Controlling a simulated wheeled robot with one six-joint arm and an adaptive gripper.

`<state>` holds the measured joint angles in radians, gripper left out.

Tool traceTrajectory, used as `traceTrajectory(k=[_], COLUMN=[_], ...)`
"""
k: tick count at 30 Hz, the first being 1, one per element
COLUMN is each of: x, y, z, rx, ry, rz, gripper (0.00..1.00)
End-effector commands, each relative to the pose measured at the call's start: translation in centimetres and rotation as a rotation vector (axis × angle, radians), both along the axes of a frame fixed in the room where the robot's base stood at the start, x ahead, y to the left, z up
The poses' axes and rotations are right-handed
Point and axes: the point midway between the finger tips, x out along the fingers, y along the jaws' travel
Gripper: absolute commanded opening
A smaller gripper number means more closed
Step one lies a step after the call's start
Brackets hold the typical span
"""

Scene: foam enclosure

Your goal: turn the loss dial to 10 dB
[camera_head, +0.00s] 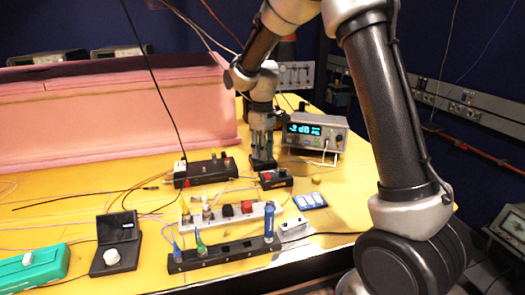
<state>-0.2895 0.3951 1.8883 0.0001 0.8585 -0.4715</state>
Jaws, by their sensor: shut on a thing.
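My gripper (262,148) points straight down at the middle of the table, left of the display meter. It is shut on what appears to be the loss dial, on top of a small dark block (263,166). The fingers hide the dial, so its pointer and setting cannot be read. A grey bench meter (330,139) to the right has a lit cyan display that includes "dB"; its digits are too small to read surely.
A black box (206,172) and a small box with a red button (275,179) stand close by the gripper. A white strip (228,216), a black rack (222,254), a black knob unit (116,245) and a green box (35,266) lie in front. Pink foam (110,115) stands behind. Loose cables cross the table.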

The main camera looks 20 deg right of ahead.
Motion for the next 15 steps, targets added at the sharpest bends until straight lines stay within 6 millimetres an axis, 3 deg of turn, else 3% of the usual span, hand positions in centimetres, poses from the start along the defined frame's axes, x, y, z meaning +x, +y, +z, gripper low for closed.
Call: traceTrajectory(k=[15], x=[0.07], y=[0.0], z=[0.05], rx=[0.0], ry=[-0.002], rz=[-0.485], gripper=[0.0])
